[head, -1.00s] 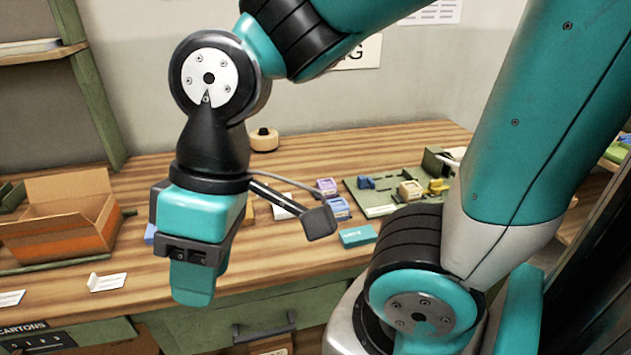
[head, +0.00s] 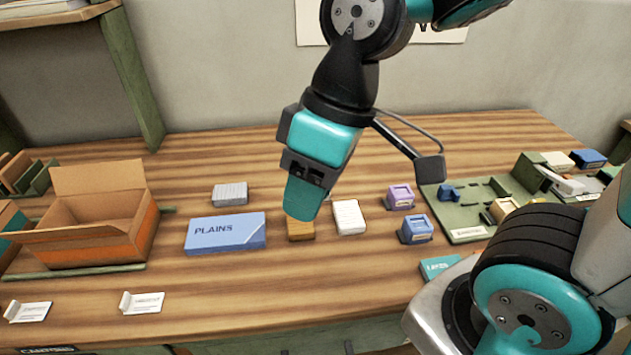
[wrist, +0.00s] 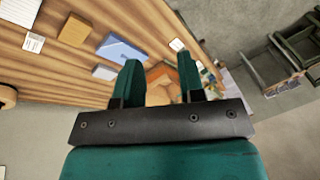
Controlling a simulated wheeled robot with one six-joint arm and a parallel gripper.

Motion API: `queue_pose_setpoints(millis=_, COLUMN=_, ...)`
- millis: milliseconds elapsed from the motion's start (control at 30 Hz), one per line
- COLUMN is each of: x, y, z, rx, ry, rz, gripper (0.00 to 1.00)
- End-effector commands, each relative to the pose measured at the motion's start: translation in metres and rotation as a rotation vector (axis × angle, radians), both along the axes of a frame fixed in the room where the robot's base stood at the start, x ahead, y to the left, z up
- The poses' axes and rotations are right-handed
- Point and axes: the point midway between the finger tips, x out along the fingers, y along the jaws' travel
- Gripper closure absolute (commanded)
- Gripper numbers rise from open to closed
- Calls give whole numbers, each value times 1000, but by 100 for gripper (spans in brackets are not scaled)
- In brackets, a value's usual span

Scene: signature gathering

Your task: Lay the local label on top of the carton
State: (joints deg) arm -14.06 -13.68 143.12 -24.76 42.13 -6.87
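The carton (head: 95,228) is an orange-brown open box at the left of the table in the head view, its flaps spread. It shows between my fingers in the wrist view (wrist: 162,75). Two small white cards stand at the front left edge, one farther left (head: 29,312) and one nearer the middle (head: 142,303). Their print is too small to tell which is the local label. My gripper (head: 303,208) hangs over the middle of the table, right of the carton and cards. In the wrist view its two teal fingers (wrist: 158,62) are apart with nothing held.
A blue box marked PLAINS (head: 226,234) lies between the carton and my gripper. A grey stack (head: 230,194), a brown block (head: 300,229), a white pad (head: 349,217) and stamps (head: 415,229) lie nearby. A green tray (head: 467,232) is at the right. The front left table is mostly clear.

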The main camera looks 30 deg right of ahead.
Motion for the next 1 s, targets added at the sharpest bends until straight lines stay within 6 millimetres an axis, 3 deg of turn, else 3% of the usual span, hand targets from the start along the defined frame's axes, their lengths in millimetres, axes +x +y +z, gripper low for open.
queue_pose_setpoints(millis=67, x=42, y=-16, z=-9, rx=-52, ry=-31, rz=57, gripper=64)
queue_pose_setpoints(millis=200, x=123, y=-68, z=-32, rx=-171, ry=-79, rz=209, gripper=64)
queue_pose_setpoints(millis=300, x=166, y=-112, z=-52, rx=-244, ry=-86, rz=316, gripper=64)
queue_pose_setpoints(millis=400, x=194, y=-148, z=-70, rx=-293, ry=-78, rz=406, gripper=64)
queue_pose_setpoints(millis=500, x=207, y=-170, z=-82, rx=-318, ry=-67, rz=465, gripper=64)
queue_pose_setpoints(millis=600, x=211, y=-177, z=-95, rx=-326, ry=-62, rz=493, gripper=64)
queue_pose_setpoints(millis=1000, x=210, y=-173, z=-180, rx=-325, ry=-61, rz=501, gripper=64)
